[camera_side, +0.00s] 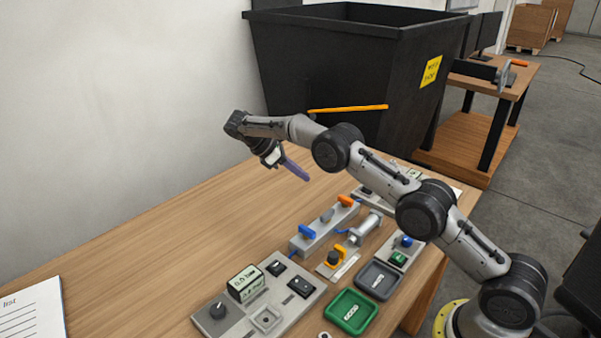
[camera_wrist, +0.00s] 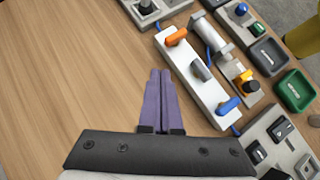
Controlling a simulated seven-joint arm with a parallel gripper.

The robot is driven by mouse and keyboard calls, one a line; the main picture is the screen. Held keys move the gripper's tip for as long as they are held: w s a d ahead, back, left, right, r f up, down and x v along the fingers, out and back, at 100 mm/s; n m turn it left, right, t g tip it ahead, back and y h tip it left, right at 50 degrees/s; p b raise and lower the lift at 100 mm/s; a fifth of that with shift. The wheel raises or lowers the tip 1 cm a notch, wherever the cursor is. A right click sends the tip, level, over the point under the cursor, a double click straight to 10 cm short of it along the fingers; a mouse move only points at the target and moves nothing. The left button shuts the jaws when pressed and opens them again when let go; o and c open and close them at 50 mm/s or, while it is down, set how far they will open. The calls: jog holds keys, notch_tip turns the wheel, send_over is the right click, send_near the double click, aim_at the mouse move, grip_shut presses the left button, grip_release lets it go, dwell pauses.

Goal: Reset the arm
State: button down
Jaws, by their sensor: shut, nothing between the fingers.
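My arm reaches from the right over the wooden table in the side view. My gripper (camera_side: 296,168) has purple fingers and hangs in the air above the table, left of the valve block. In the wrist view the two fingers of my gripper (camera_wrist: 160,75) lie together with nothing between them. They point over bare wood, left of the white block with orange, grey and blue levers (camera_wrist: 200,72).
A grey control panel (camera_side: 212,325), a green tray (camera_side: 350,312) and a grey tray (camera_side: 378,280) are on the table (camera_side: 130,265). A large black bin (camera_side: 330,70) stands behind. A paper sheet (camera_side: 35,315) lies at left.

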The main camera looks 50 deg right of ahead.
jog(key=shift+w+r, duration=0.15)
jog(key=s+r+t, duration=0.1)
jog(key=s+r, duration=0.1)
jog(key=r, duration=0.7)
jog(key=s+r+t, duration=0.1)
jog(key=s+r, duration=0.1)
jog(key=r, duration=0.6)
jog(key=s+a+r+m+t+y, duration=0.2)
jog(key=s+r+t, duration=0.1)
jog(key=s+r, duration=0.8)
jog(key=s+a+f+m+t+y, duration=0.1)
jog(key=s+a+t, duration=0.1)
jog(key=s, duration=0.6)
jog(key=s+a+f+m+t+y, duration=0.1)
jog(key=s+a+m+t, duration=0.15)
jog(key=s, duration=0.65)
jog(key=s+a+f+m+t+y, duration=0.1)
jog(key=s+a+f+m+y, duration=0.2)
jog(key=f, duration=0.8)
jog(key=s+a+m, duration=0.2)
jog(key=s, duration=0.1)
jog(key=shift+s+f, duration=0.15)
jog(key=shift+f, duration=0.25)
